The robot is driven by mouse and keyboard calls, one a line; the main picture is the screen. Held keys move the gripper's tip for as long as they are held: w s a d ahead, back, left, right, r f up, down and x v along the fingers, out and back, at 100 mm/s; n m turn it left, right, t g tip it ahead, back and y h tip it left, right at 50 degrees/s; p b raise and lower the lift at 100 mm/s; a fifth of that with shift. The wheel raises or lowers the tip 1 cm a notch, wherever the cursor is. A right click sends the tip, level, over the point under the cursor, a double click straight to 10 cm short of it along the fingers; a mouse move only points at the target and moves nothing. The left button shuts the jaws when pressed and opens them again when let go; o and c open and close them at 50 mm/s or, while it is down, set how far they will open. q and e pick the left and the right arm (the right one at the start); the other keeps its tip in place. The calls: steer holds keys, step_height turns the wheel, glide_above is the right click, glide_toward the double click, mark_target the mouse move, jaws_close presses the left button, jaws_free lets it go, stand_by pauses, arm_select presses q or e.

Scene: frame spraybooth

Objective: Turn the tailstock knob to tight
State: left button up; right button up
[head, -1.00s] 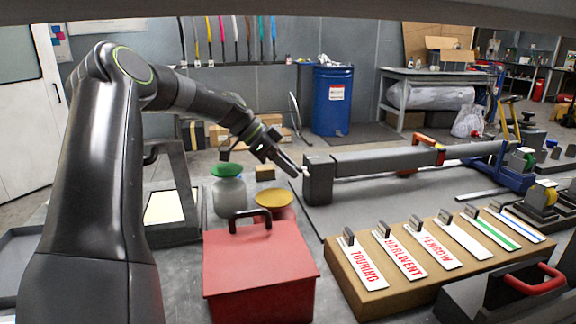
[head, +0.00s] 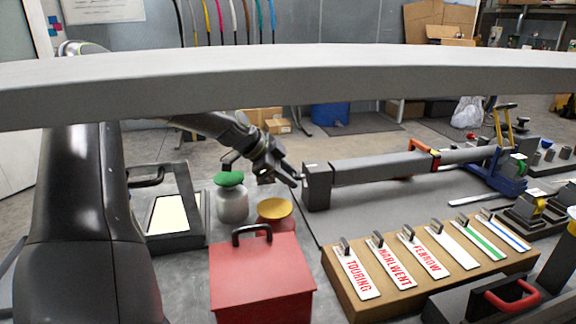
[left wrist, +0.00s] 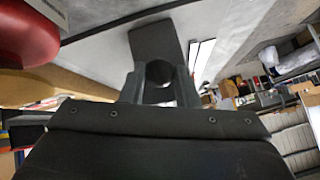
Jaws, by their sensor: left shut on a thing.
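The tailstock is a dark grey block (head: 317,187) at the left end of a long grey beam (head: 375,167), near the middle of the head view. My left gripper (head: 296,179) reaches in from the left to the block's left end. In the left wrist view the block (left wrist: 158,40) lies straight ahead, and a dark round knob (left wrist: 159,73) sits between the two fingers. The fingers are shut on the knob. Its turn mark cannot be made out, and the fingers hide most of it in the head view. My right gripper is in neither view.
A red box (head: 262,275) with a black handle, a green-lidded jar (head: 232,203) and a yellow-topped red pot (head: 274,210) stand below my left arm. A wooden rack (head: 400,294) of labelled plates is front right. A wide grey bar (head: 300,85) crosses the head view.

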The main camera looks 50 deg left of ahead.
arm_select(q)
steer(key=shift+d+m+t+y+p, duration=0.15)
steer(key=shift+m+t+y+p, duration=0.4)
steer(key=shift+y+p, duration=0.6)
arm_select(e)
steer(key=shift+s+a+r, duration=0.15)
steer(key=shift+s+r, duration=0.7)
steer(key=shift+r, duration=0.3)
arm_select(q)
steer(key=shift+h, duration=0.25)
steer(key=o, duration=1)
steer(key=shift+s, duration=0.1)
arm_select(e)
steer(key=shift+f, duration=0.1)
